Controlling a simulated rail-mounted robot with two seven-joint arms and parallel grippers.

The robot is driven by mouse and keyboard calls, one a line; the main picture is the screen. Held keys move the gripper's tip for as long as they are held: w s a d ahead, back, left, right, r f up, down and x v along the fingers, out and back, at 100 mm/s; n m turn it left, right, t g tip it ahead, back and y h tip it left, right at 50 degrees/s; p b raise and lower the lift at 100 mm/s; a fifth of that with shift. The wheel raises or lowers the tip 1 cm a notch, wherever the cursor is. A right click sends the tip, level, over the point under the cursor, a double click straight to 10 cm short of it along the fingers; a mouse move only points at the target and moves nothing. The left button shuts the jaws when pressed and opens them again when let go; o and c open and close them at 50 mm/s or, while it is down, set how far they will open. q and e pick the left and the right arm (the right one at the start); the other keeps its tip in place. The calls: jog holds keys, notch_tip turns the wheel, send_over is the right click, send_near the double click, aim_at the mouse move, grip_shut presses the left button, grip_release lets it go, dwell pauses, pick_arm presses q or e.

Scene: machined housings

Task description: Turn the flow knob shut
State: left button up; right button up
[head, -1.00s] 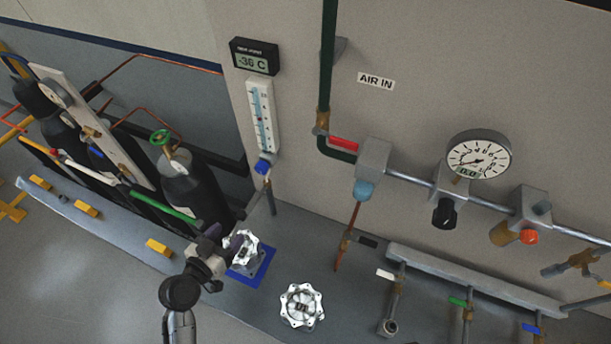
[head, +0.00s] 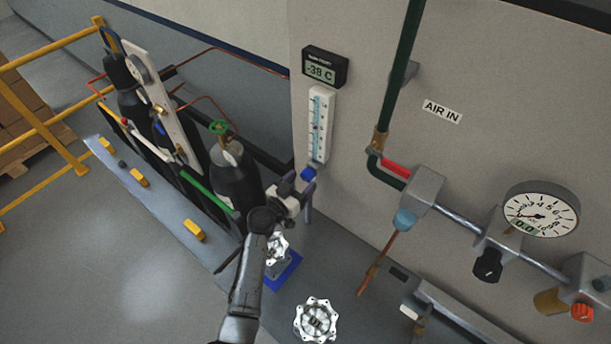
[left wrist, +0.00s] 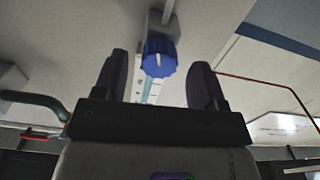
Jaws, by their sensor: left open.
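The flow knob is the blue knob (head: 308,174) at the foot of the clear flow tube (head: 320,125) on the wall panel. In the left wrist view the blue knob (left wrist: 159,58) shows a pale mark line and sits between and beyond the two fingers. My left gripper (head: 298,183) is open, just in front of and below the knob. In the left wrist view its dark fingers (left wrist: 158,85) stand apart on either side of the knob, and no contact is visible. My right gripper is not in view.
A display (head: 325,68) reads -38 C above the tube. A gas cylinder (head: 235,175) with a green valve stands close left of my arm. Machined housings (head: 316,321) sit below, one on a blue pad (head: 283,270). A pipe and pressure gauge (head: 541,210) are at right.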

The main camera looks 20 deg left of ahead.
pick_arm(q)
jog(key=shift+x, duration=1.2)
jog(key=c, duration=0.9)
